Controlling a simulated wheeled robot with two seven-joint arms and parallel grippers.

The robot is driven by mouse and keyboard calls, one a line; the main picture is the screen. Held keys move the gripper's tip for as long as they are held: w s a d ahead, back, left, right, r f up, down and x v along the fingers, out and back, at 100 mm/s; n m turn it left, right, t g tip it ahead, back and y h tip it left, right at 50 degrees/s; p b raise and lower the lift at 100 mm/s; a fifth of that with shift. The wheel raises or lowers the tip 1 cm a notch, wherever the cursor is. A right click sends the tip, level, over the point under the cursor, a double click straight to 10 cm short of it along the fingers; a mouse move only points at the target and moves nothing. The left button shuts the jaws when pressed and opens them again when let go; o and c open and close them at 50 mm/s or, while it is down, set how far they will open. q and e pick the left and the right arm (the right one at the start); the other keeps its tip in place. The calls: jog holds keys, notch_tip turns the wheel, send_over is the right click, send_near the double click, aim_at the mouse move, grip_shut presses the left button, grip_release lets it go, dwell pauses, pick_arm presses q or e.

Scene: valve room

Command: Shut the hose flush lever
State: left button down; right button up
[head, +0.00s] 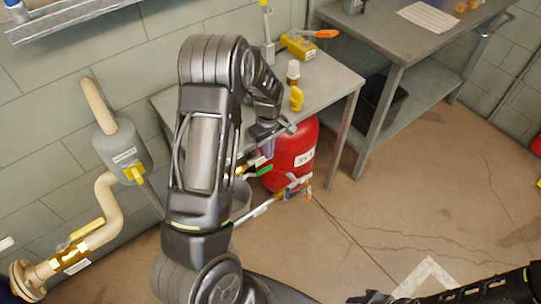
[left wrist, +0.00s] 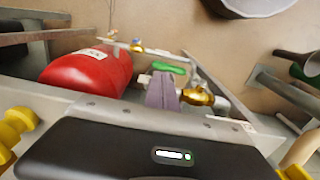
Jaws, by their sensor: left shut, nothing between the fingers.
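A green lever (head: 265,172) shows just below my left gripper (head: 267,147), beside the red tank. In the left wrist view the green lever (left wrist: 170,67) lies just beyond the shut, empty fingers (left wrist: 163,92), near a brass valve (left wrist: 197,95). I cannot tell whether the fingers touch it. The labels are too small to read, so I cannot confirm which lever is the hose flush lever. A yellow lever (head: 86,230) lies along the pale pipe at the left. My left arm hides part of the pipework.
A second table (head: 400,40) stands at the back right. The floor at the right is mostly clear.

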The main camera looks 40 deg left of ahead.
pick_arm(q)
notch_tip(320, 180, up, 9)
jog(key=w+b, duration=0.1)
jog(key=shift+w+d, duration=0.15)
jog(key=shift+w, duration=0.05)
jog(key=w+d+m+t+b, duration=0.1)
jog(key=w+d+m+b, duration=0.1)
jog(key=d+b, duration=0.5)
jog(key=s+a+n+y+b, duration=0.2)
jog(key=s+a+y+b, duration=0.1)
jog(key=s+a+b, duration=0.1)
jog(key=shift+s+g, duration=0.3)
jog(key=shift+f, duration=0.15)
